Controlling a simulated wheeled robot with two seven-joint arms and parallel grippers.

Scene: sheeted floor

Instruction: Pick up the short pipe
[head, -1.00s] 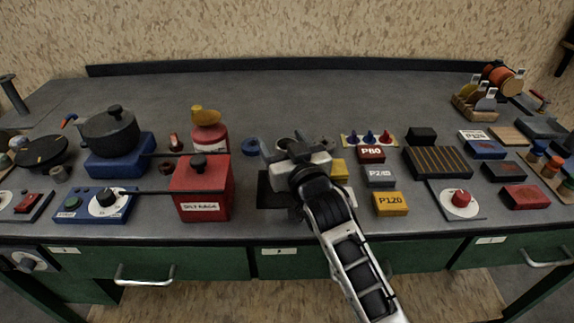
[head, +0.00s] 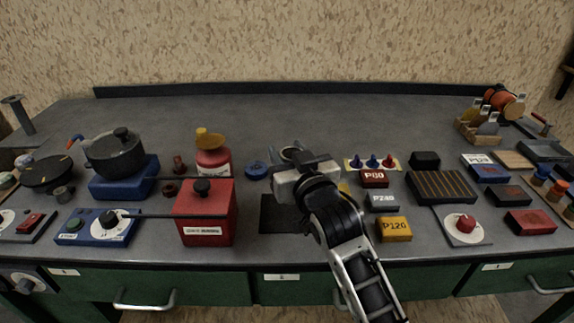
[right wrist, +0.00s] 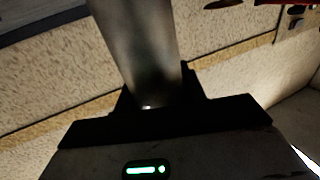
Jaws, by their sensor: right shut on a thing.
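My right gripper (head: 290,156) is over the middle of the bench, above a dark flat pad. It is shut on a grey metal pipe (right wrist: 140,45), which fills the space between the jaws in the right wrist view. The wrist view shows the wall behind the pipe. My left gripper is not in view.
A red box (head: 206,228) and a red canister (head: 213,160) stand left of the gripper. The P60 block (head: 374,179), P240 block (head: 383,202) and P120 block (head: 394,230) lie to its right. The back of the bench (head: 300,115) is clear.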

